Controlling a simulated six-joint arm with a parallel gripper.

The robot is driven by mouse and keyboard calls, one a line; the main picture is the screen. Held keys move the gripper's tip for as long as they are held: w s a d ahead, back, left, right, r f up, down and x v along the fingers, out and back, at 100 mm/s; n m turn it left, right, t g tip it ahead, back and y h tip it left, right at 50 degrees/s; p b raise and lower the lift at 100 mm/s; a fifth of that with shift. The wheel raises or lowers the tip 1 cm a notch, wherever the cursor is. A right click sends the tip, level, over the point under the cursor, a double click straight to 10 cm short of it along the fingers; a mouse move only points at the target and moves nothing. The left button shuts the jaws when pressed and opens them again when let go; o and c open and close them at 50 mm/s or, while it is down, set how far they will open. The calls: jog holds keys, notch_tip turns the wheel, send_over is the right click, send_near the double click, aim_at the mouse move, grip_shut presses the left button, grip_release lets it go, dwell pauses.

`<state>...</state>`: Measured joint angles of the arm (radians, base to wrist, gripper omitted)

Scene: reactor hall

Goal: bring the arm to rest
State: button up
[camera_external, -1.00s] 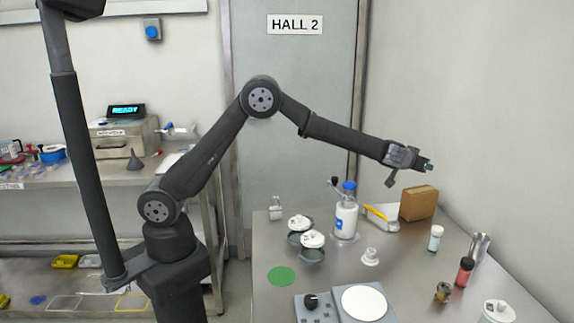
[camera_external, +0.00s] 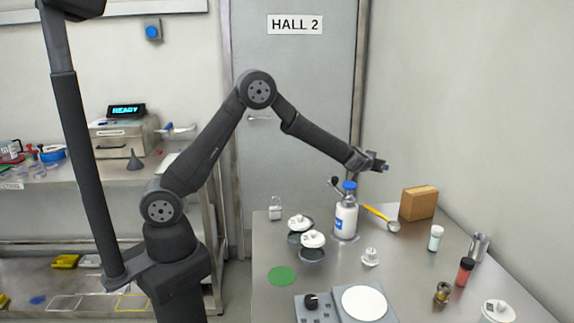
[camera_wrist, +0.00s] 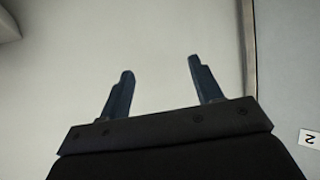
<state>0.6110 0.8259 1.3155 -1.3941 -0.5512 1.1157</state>
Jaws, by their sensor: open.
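My gripper (camera_external: 384,166) is in the air above the back of the steel table, just right of and above the white bottle with the blue cap (camera_external: 345,213). In the wrist view my gripper (camera_wrist: 160,80) shows two dark fingers set wide apart with nothing between them. Behind the fingers there is only pale wall and part of the door. My arm is bent, with its elbow high in front of the grey door (camera_external: 290,60).
The steel table (camera_external: 330,275) holds two lidded dishes (camera_external: 312,240), a cardboard box (camera_external: 419,203), a yellow-handled tool (camera_external: 380,217), a hotplate (camera_external: 364,303), a green disc (camera_external: 282,276) and several small vials on the right. A shelf bench (camera_external: 75,180) stands at the left.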

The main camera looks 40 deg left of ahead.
jog(key=shift+w+a+f, duration=0.1)
jog(key=shift+a+f, duration=0.1)
jog(key=shift+a, duration=0.25)
jog(key=shift+a+f, duration=0.2)
jog(key=shift+a, duration=0.25)
